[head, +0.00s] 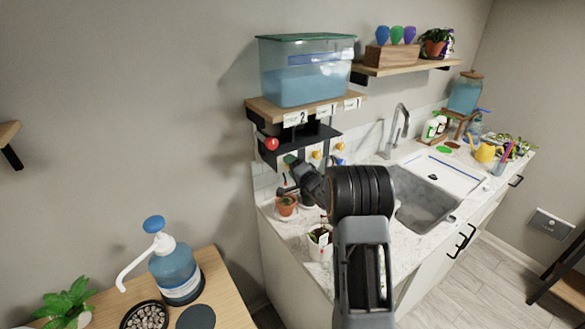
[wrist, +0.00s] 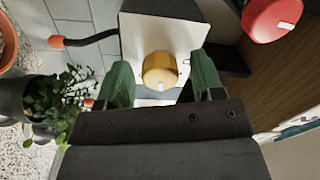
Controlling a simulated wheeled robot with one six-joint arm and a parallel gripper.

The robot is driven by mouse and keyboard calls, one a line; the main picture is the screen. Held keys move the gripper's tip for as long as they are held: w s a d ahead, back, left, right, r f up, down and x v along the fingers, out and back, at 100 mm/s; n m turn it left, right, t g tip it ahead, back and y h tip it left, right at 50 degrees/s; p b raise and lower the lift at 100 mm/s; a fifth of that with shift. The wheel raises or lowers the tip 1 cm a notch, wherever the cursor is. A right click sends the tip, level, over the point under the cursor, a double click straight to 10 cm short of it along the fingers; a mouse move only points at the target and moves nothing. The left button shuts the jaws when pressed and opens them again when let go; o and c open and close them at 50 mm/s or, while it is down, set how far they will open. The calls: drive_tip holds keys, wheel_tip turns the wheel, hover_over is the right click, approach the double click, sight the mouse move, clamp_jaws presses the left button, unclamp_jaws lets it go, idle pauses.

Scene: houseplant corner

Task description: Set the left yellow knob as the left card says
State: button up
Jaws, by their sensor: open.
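A yellow knob (wrist: 158,68) with a pale mark sits on a white plate (wrist: 135,35) in the wrist view. My gripper (wrist: 163,78) is open, with one green finger on each side of this knob; whether they touch it I cannot tell. In the head view my gripper (head: 289,160) is at the left end of the panel under the shelf and hides what is behind it. Two other yellow knobs (head: 316,155) show to its right. The left card (head: 293,118) on the shelf edge appears to read 2; its smaller marks are too small to read.
A red knob (head: 271,143) sits on the dark bracket beside the panel. A water tank (head: 305,75) stands on the shelf above. Potted plants (head: 286,205) stand on the counter below my gripper. The sink (head: 425,200) is to the right.

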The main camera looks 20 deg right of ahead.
drive_tip(key=s+d+b, duration=0.2)
drive_tip(key=s+b, duration=0.1)
drive_tip(key=s, duration=1)
drive_tip(key=shift+s+d+f, duration=0.25)
drive_tip(key=shift+s+d, duration=0.05)
drive_tip(key=shift+d, duration=0.05)
drive_tip(key=s+a+n+g+h, duration=0.1)
drive_tip(key=s+a+n+g, duration=0.5)
drive_tip(key=s, duration=0.5)
drive_tip(key=s+a+n+g+h, duration=0.2)
drive_tip(key=s+a+n+g, duration=0.4)
drive_tip(key=s+a, duration=0.4)
drive_tip(key=shift+s+g+h, duration=0.3)
drive_tip(key=shift+s+g, duration=0.4)
drive_tip(key=shift+s, duration=0.55)
